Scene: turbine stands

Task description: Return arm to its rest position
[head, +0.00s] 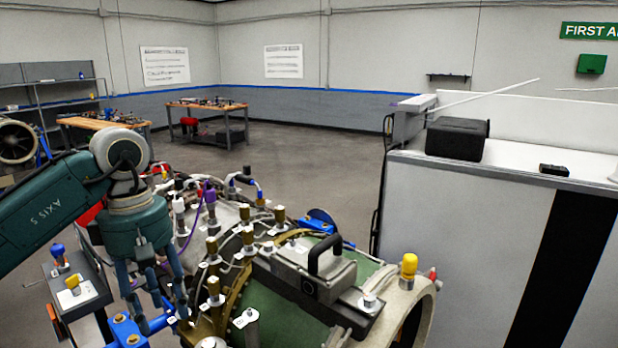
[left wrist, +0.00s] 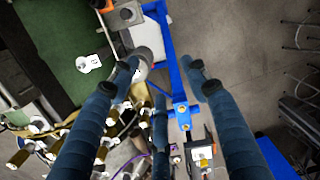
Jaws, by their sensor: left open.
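My left arm (head: 50,210) comes in from the left in the head view, with its gripper (head: 160,305) pointing down. The gripper is at the left side of the turbine (head: 290,318), over its blue stand (head: 128,328). In the left wrist view the blue fingers of the gripper (left wrist: 160,85) are spread apart with nothing between them. The blue stand frame (left wrist: 180,85) and brass fittings lie beneath them. Whether the fingers touch anything is unclear. My right gripper does not show in either view.
The turbine carries many brass fittings and a grey box with a black handle (head: 325,260). A white cabinet (head: 460,240) bearing a black box (head: 457,138) stands at right. Open floor (head: 300,160) lies behind.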

